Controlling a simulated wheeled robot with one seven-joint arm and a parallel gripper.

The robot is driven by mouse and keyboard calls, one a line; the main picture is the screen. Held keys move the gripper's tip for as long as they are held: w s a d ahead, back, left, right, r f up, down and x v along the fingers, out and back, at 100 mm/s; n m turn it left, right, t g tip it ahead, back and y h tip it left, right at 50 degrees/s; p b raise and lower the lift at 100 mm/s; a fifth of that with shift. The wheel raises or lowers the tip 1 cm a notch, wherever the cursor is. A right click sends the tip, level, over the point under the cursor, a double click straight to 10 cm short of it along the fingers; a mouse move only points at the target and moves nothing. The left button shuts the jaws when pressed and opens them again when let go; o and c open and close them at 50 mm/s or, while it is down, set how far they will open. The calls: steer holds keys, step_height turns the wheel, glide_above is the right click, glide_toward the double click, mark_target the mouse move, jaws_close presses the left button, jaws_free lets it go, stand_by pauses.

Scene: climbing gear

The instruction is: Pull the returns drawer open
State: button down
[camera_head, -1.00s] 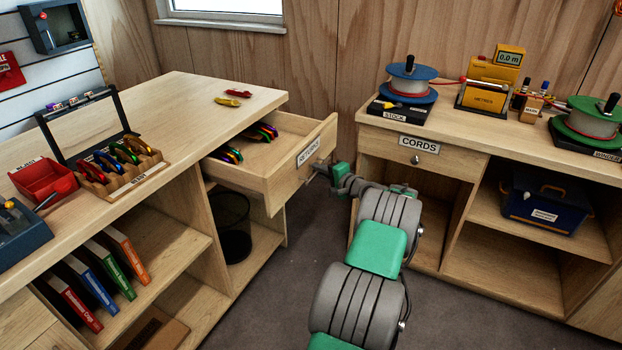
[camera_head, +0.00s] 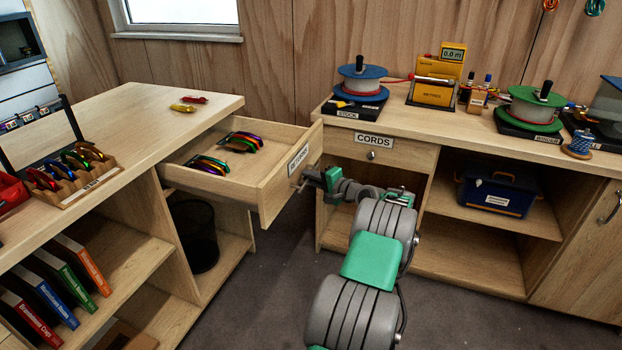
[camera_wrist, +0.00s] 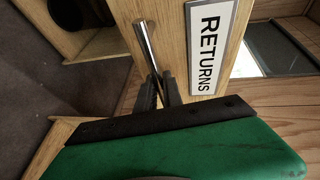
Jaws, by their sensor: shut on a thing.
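The returns drawer (camera_head: 271,195) is pulled well out of the left wooden counter, with several coloured carabiners (camera_head: 240,142) lying inside. Its front carries a RETURNS label (camera_head: 299,159), which also shows in the wrist view (camera_wrist: 208,45). My gripper (camera_head: 307,178) is at the drawer's front, just below and right of the label. In the wrist view my gripper (camera_wrist: 160,92) has its fingers shut on the metal bar handle (camera_wrist: 147,48). The fingers partly hide the handle.
A second counter at right has a closed CORDS drawer (camera_head: 377,150), close behind my arm. A black bin (camera_head: 194,236) stands under the left counter. A blue box (camera_head: 497,191) sits on the right shelf. Grey floor (camera_head: 265,300) is free between the counters.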

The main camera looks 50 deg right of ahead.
steer(key=shift+a+f, duration=0.1)
steer(key=c, duration=1.8)
jaws_free()
steer(key=shift+o, duration=0.2)
steer(key=s+r, duration=0.1)
steer(key=s, duration=0.6)
steer(key=shift+s+a+r, duration=0.25)
steer(key=shift+s, duration=0.05)
